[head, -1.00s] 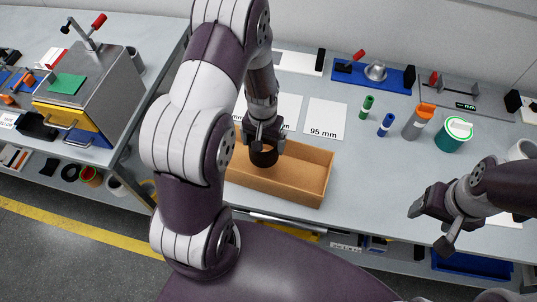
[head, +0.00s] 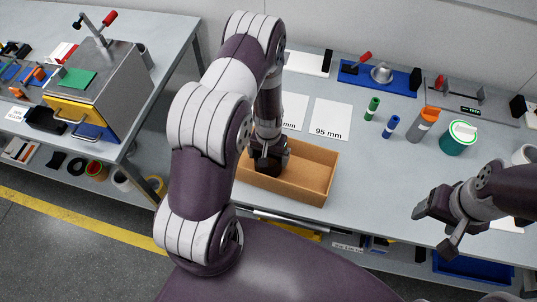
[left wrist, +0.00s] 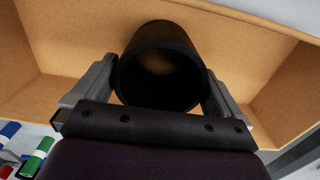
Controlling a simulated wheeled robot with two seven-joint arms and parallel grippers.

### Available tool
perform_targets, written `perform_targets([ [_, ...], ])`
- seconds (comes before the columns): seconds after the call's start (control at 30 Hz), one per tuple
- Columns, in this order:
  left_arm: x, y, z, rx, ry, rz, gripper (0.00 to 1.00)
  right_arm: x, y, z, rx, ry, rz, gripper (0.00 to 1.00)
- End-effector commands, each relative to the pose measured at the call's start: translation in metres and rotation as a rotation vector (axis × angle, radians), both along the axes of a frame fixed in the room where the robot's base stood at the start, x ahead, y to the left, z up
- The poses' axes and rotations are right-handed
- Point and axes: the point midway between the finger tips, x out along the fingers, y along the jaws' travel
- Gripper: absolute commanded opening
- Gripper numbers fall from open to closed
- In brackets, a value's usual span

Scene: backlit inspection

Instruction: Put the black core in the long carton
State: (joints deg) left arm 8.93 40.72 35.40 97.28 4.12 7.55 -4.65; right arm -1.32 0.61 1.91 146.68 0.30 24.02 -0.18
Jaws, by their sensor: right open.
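The long carton (head: 316,172) is an open brown box on the grey bench in the head view. Its inner walls also show in the left wrist view (left wrist: 55,45). The black core (left wrist: 160,65) is a hollow dark tube between the two fingers of my left gripper (left wrist: 158,88), which touch its sides. In the head view my left gripper (head: 268,160) is down inside the carton's left part and hides most of the core. I cannot tell whether the core touches the carton floor. My right gripper (head: 433,229) is open and empty at the right, above the bench.
White cards (head: 331,119) lie behind the carton. Green (head: 372,109) and blue (head: 390,126) small cylinders, a grey tube with an orange top (head: 423,124) and a teal roll (head: 459,138) stand to the right. The bench between carton and right gripper is clear.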

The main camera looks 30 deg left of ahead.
Motion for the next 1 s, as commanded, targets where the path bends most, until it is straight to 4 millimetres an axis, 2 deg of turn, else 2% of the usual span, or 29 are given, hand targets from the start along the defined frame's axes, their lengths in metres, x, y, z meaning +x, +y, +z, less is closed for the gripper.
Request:
perform_targets([
  [0.13, 0.000, 0.000, 0.007, 0.000, -0.001, 0.000, 1.00, 0.000, 0.000, 0.004, 0.000, 0.000, 0.000, 0.66],
  [0.23, 0.002, 0.000, 0.017, 0.001, -0.004, -0.001, 1.00, 0.000, 0.000, -0.001, 0.000, 0.000, 0.000, 0.66],
  [0.6, 0.002, 0.001, 0.098, 0.001, -0.005, 0.000, 1.00, 0.000, 0.000, -0.016, 0.000, 0.000, 0.000, 0.66],
  [0.77, 0.002, 0.001, 0.121, 0.000, -0.003, -0.002, 1.00, 0.000, 0.000, -0.017, 0.000, 0.000, 0.000, 0.66],
  [0.87, -0.010, -0.014, 0.156, 0.006, -0.035, -0.039, 1.00, 0.000, 0.000, -0.017, 0.000, 0.000, 0.000, 0.66],
  [0.9, -0.022, -0.023, 0.174, 0.009, -0.055, -0.063, 1.00, 0.000, 0.000, -0.017, 0.000, 0.000, 0.000, 0.66],
  [1.0, -0.055, -0.043, 0.209, 0.014, -0.103, -0.123, 1.00, 0.000, 0.000, -0.017, 0.000, 0.000, 0.000, 0.66],
])
